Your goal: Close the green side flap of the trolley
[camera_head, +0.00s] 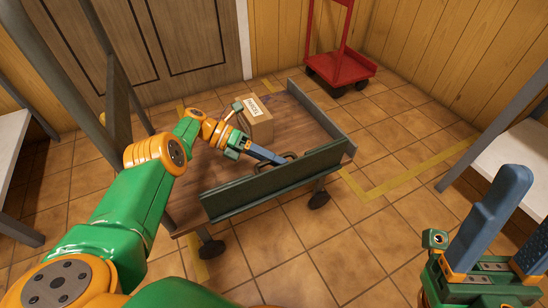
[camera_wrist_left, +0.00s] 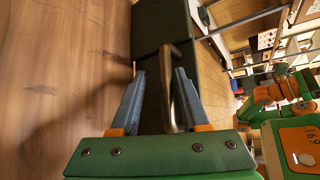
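The trolley (camera_head: 180,208) has a wooden deck and dark green side flaps. The near green flap (camera_head: 255,194) runs along its front side; its exact tilt is hard to tell. In the left wrist view the green flap (camera_wrist_left: 150,40) lies beyond my fingers, with a bent metal handle (camera_wrist_left: 168,82) on it. My left gripper (camera_head: 278,158) is just inside the near flap, at the handle. In the left wrist view its fingers (camera_wrist_left: 158,95) are apart, with the handle between them, nearer the right finger. My right gripper (camera_head: 512,228) is open and empty at the lower right, away from the trolley.
A cardboard box (camera_head: 257,122) stands on the deck behind my left gripper. Another dark green flap (camera_head: 320,112) edges the trolley's right side. A red cart (camera_head: 345,72) stands at the back. White tables (camera_head: 520,155) flank the scene. Tiled floor right of the trolley is clear.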

